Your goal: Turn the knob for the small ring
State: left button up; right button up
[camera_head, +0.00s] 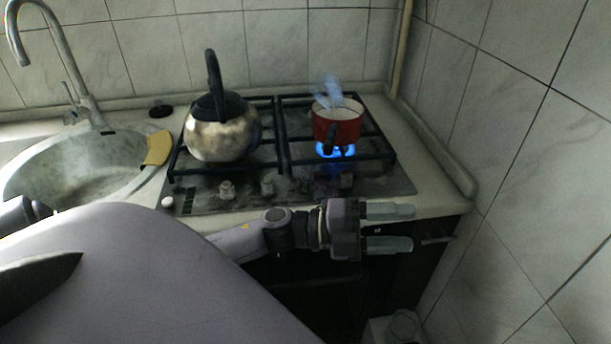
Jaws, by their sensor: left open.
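The hob (200,205) has a front row of knobs. Two pale ones show clearly, the left knob (227,190) and another knob (267,185); darker knobs (346,182) sit further right, dim and hard to make out. A blue flame (335,150) burns under a small red pot (338,130) on the right side, with bluish steam above it. I cannot tell which knob belongs to the small ring. My left gripper (412,228) is open and empty, fingers pointing right, in front of the counter edge and apart from the knobs. My right gripper is out of view.
A metal kettle (222,138) stands on the left grate. A sink (80,165) with a tap and a yellow cloth (158,148) is at left. A tiled wall (530,140) closes the right side. A drawer handle (438,239) is just right of my fingers.

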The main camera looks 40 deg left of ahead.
pick_arm(q)
jog(key=m+g, duration=0.4)
jog(key=m, duration=0.1)
jog(key=m+g+y+b, duration=0.4)
jog(key=m+y, duration=0.3)
jog(key=y, duration=0.8)
send_near(306, 177)
notch_tip(306, 177, down, 2)
jog(key=shift+w+p+x, duration=0.15)
jog(key=shift+p+x, duration=0.05)
jog(key=shift+x, duration=1.65)
jog(key=shift+w+p+x, duration=0.15)
jog(key=shift+p+x, duration=0.05)
jog(key=shift+x, duration=1.65)
jog(key=shift+r, duration=0.15)
